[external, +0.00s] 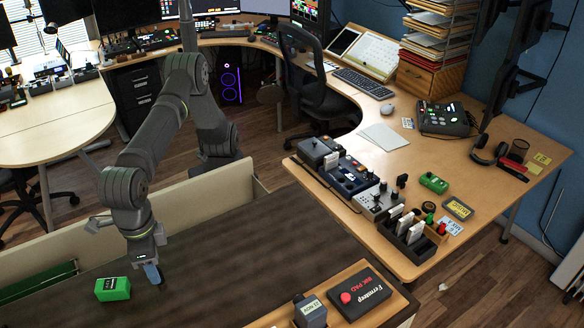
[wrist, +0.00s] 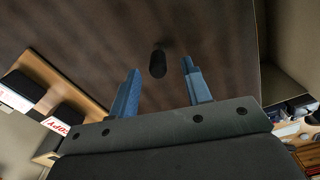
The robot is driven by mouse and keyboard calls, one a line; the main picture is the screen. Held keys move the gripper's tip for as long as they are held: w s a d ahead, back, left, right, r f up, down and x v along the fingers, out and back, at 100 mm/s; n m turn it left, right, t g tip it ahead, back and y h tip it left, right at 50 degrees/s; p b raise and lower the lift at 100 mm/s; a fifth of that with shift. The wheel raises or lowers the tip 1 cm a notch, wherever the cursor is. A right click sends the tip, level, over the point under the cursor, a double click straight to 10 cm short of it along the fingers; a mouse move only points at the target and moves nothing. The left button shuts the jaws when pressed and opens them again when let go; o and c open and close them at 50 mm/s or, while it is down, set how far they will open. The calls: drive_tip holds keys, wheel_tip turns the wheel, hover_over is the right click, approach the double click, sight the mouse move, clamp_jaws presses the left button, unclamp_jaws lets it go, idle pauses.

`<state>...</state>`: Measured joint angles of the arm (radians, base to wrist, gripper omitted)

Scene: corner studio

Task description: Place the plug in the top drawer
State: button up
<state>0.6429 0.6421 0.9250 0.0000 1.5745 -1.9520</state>
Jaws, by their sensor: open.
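My gripper (external: 154,274) hangs low over the dark brown table at the front left, fingers pointing down. In the wrist view its two blue fingers (wrist: 160,85) are apart, with nothing held between them. A small black rounded piece (wrist: 158,63), possibly the plug, stands on the dark surface just beyond the fingertips, between their lines. It is hard to make out in the external view, near or behind the fingers. A black drawer unit (external: 136,84) stands under the far desk, and a wooden drawer box (external: 430,80) sits under stacked papers. I cannot tell which has the top drawer.
A green box (external: 112,289) lies on the table left of my gripper. A wooden tray (external: 262,318) with a black Fernstop box (external: 360,298) and a grey device (external: 310,311) is to the right. A low cream panel (external: 205,197) edges the table behind. The table's middle is clear.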

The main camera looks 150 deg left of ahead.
drive_tip(key=shift+w+a+f, duration=0.1)
drive_tip(key=shift+f, duration=1.25)
drive_tip(key=shift+w+a+f, duration=0.1)
drive_tip(key=shift+f, duration=1.25)
clamp_jaws()
